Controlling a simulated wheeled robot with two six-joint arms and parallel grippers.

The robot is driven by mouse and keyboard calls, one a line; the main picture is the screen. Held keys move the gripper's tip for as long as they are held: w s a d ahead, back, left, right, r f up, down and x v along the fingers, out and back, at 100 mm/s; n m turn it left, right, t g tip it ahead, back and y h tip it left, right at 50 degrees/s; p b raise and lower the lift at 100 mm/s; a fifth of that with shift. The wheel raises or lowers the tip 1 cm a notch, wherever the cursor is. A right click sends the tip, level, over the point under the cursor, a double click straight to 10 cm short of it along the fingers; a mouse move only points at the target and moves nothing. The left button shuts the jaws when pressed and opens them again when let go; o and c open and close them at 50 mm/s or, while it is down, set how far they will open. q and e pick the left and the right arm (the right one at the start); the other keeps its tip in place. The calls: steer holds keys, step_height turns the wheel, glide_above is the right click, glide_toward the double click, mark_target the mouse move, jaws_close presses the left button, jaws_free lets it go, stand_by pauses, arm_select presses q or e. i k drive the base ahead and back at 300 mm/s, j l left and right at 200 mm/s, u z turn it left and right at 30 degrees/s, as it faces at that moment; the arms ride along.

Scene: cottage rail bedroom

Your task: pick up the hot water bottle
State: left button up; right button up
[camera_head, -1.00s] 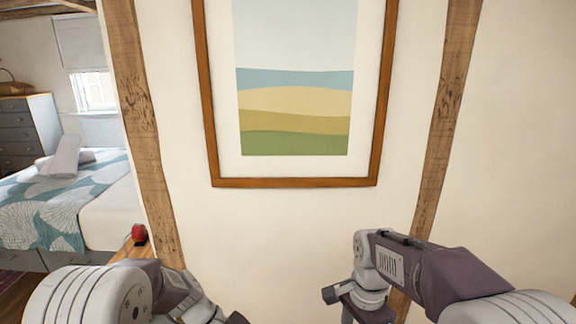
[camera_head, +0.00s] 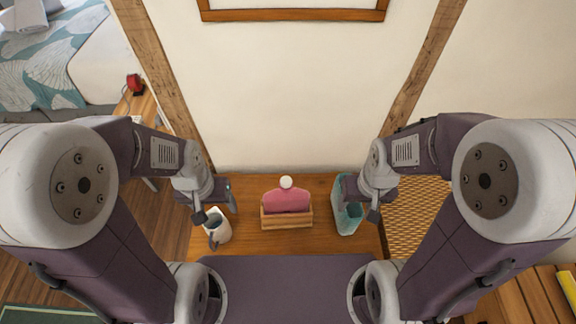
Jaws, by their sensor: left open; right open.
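A pink hot water bottle (camera_head: 284,199) with a white round stopper stands upright in a small wooden holder (camera_head: 287,222) on the wooden table (camera_head: 262,241), near the wall. My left gripper (camera_head: 216,204) is open and empty to the left of the bottle, above a white jug. My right gripper (camera_head: 362,200) is open to the right of the bottle, over a teal container. Both grippers are apart from the bottle. The lower part of the bottle is hidden by the holder's front.
A white jug (camera_head: 217,232) stands left of the holder. A teal container (camera_head: 347,218) stands right of it, partly hidden by my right gripper. A woven panel (camera_head: 415,215) is at the right. A red object (camera_head: 134,83) sits on wood at the left, near the bed (camera_head: 45,65).

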mark_target(282, 200)
steer(key=l+u, duration=0.2)
steer(key=u, duration=0.2)
steer(key=k+l+u, duration=0.15)
steer(key=u, duration=0.3)
steer(key=k+l+u, duration=0.15)
steer(key=u, duration=0.25)
steer(key=k+l+u, duration=0.1)
steer(key=u, duration=0.3)
